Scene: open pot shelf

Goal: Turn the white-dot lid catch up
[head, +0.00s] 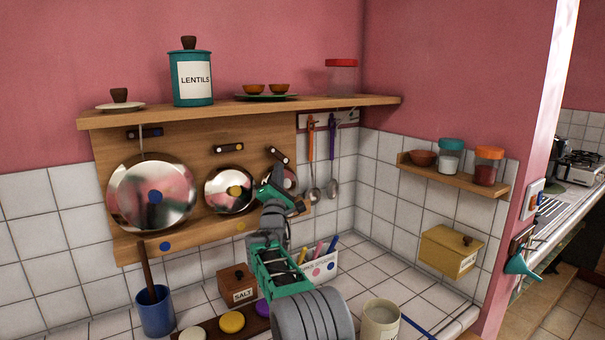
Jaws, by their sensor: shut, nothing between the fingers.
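The catch (278,155) is a short dark bar with pale round ends, on the wooden board above the smallest lid. It is tilted, its right end lower than its left. The small shiny lid (291,181) hangs just below it and is partly hidden by my gripper. Any white dot on that lid is hidden or too small to make out. My gripper (277,171) is shut and empty, in front of the small lid and just below the catch. I cannot tell whether it touches the catch.
A big lid with a blue dot (155,213) and a middle lid with a yellow dot (216,190) hang to the left, under level catches (227,148). The shelf (330,105) runs above. Ladles (311,160) hang to the right. A salt box (237,285) and blue pot (156,315) stand below.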

